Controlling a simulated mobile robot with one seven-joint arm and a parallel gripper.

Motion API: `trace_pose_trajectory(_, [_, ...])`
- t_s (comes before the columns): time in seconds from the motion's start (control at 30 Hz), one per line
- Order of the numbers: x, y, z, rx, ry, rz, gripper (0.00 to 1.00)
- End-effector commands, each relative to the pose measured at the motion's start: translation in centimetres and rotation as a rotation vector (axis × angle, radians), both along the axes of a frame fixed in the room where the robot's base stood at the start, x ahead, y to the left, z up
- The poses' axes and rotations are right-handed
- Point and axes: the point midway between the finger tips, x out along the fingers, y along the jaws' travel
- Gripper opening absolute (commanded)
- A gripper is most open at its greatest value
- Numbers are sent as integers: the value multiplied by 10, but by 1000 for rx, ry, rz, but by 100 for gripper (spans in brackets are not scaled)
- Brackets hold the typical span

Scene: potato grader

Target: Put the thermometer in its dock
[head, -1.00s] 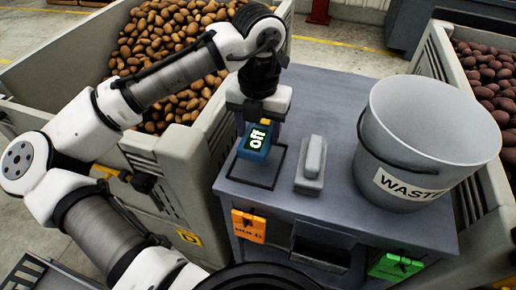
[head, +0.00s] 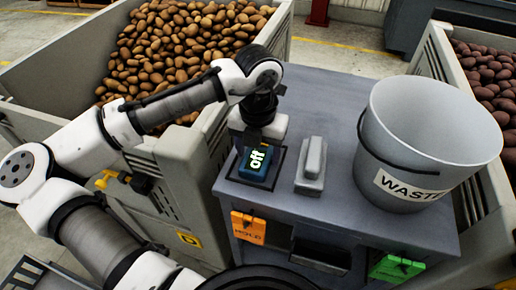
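The thermometer appears to be the blue device (head: 257,163) with a lit display reading "Off", at the left of the grey table. It is right under my gripper (head: 259,142), which points down and seems shut on its far end. The fingertips are mostly hidden by the wrist and the device. The device is low, within a dark square outline (head: 232,179) on the tabletop that may be its dock. I cannot tell whether it touches the surface. A grey block on a base (head: 311,166) stands just to the right, apart from it.
A large grey waste bucket (head: 425,140) stands on the table's right. Orange (head: 248,228) and green (head: 396,268) tags hang at the front edge. The table's back is clear.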

Motion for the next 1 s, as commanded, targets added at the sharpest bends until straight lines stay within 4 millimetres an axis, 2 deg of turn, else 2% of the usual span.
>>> trace_pose_trajectory(0.03, [0,0,0,0,0,0,72])
trace_pose_trajectory(0.1, [0,0,0,0,0,0,78])
trace_pose_trajectory(0.47, [0,0,6,2,-1,0,78])
trace_pose_trajectory(0.57, [1,0,20,0,-2,0,78])
trace_pose_trajectory(0.8, [1,-1,73,-2,-3,-1,78])
trace_pose_trajectory(1.0, [0,-1,108,-1,-1,-1,78])
